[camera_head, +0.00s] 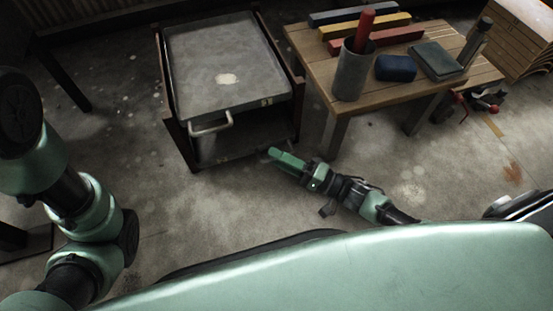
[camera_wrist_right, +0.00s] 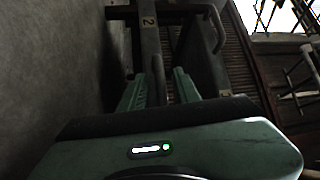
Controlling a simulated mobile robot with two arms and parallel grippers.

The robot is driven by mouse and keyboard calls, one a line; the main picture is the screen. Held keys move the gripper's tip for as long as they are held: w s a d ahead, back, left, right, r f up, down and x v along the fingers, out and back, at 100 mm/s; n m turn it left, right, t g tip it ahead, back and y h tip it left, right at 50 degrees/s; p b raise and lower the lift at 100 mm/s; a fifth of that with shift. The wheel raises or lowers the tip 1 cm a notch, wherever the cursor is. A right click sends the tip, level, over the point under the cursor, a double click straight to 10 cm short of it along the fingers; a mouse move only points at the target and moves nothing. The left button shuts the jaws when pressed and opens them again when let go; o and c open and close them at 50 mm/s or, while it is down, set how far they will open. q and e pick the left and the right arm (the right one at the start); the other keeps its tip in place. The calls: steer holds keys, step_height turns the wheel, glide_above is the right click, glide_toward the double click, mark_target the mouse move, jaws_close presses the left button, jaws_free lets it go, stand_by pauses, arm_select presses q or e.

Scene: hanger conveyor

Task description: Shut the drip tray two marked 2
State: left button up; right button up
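The drip tray (camera_head: 205,65) is a shallow grey tray with a pale patch, lying between the brown side rails of a low rack. Its front edge carries a small label (camera_head: 267,101) and a pale bar handle (camera_head: 211,124). In the right wrist view a label reading 2 (camera_wrist_right: 149,22) shows on a grey panel ahead, with a curved handle (camera_wrist_right: 218,28) to its right. My right gripper (camera_head: 274,153) is low in front of the rack's right side, apart from the handle. Its two green fingers (camera_wrist_right: 160,85) look parted, with nothing clearly held. I cannot tell how far the tray is out. My left gripper is out of view.
The rack's dark lower shelf (camera_head: 245,146) lies below the tray. A wooden table (camera_head: 313,72) stands to the right with a grey cup (camera_head: 353,75), a blue item (camera_head: 396,68) and coloured bars. A red-and-black item (camera_head: 482,100) lies beyond. The concrete floor in front is mostly clear.

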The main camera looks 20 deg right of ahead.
steer(key=shift+w+a, duration=0.15)
steer(key=shift+a, duration=0.05)
steer(key=shift+c, duration=0.3)
jaws_close()
stand_by(1.1)
